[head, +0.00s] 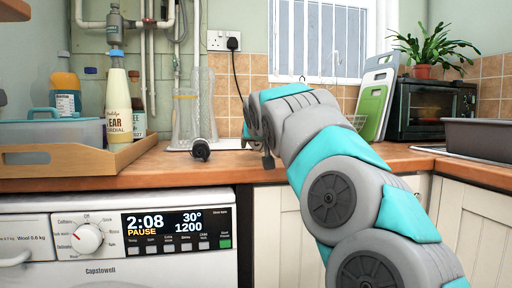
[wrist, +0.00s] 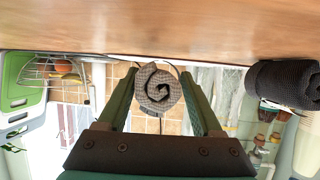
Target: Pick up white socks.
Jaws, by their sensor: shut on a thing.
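In the head view my arm hides the socks and most of my gripper.
A dark roll (head: 201,150) lies on the worktop, also in the wrist view (wrist: 287,84). A wooden tray (head: 80,158) with bottles stands left. Glassware (head: 187,112), chopping boards (head: 374,100), a black oven (head: 430,108) and a grey bin (head: 478,136) stand further along.

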